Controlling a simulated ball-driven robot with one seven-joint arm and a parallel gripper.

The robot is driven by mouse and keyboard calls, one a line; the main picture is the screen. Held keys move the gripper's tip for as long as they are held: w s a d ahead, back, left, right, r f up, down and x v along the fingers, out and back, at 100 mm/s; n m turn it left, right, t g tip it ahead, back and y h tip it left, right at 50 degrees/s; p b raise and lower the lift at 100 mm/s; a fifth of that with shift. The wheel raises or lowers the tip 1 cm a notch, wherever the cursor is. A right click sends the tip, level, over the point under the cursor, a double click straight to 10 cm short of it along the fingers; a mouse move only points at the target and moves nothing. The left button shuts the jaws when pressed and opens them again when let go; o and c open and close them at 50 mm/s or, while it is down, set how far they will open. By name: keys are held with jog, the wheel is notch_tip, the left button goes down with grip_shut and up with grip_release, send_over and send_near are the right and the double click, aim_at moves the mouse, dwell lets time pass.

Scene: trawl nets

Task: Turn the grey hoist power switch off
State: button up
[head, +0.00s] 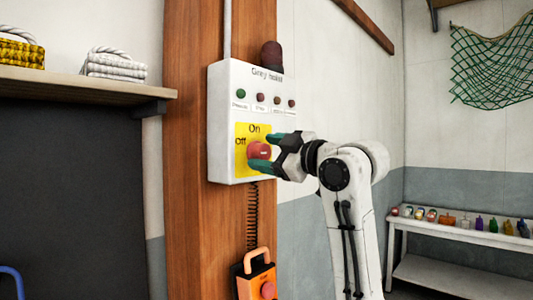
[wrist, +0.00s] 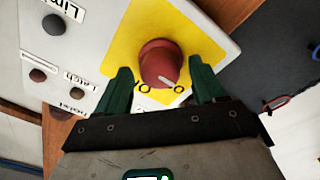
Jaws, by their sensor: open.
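The hoist switch is a red rotary knob (head: 257,150) on a yellow plate (head: 240,168) marked On at the top and Off at the left. It sits on a white control box (head: 221,120) labelled Grey hoist. In the wrist view the knob (wrist: 159,60) has a white pointer mark towards its lower right side; its labels are partly hidden, so I cannot tell which one it points at. My gripper (head: 268,151) is open at the plate, with one green finger on each side of the knob. I cannot tell whether the fingers touch it.
Small buttons and lamps (head: 261,98) line the box above the plate, with a dark red lamp (head: 271,55) on top. An orange control unit (head: 257,283) hangs below on a coiled cable. A shelf (head: 80,84) is left; a bench (head: 455,228) with small items stands right.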

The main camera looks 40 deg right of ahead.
jog(key=s+b, duration=0.2)
jog(key=s, duration=0.8)
jog(key=shift+d+f, duration=0.2)
jog(key=shift+f, duration=0.05)
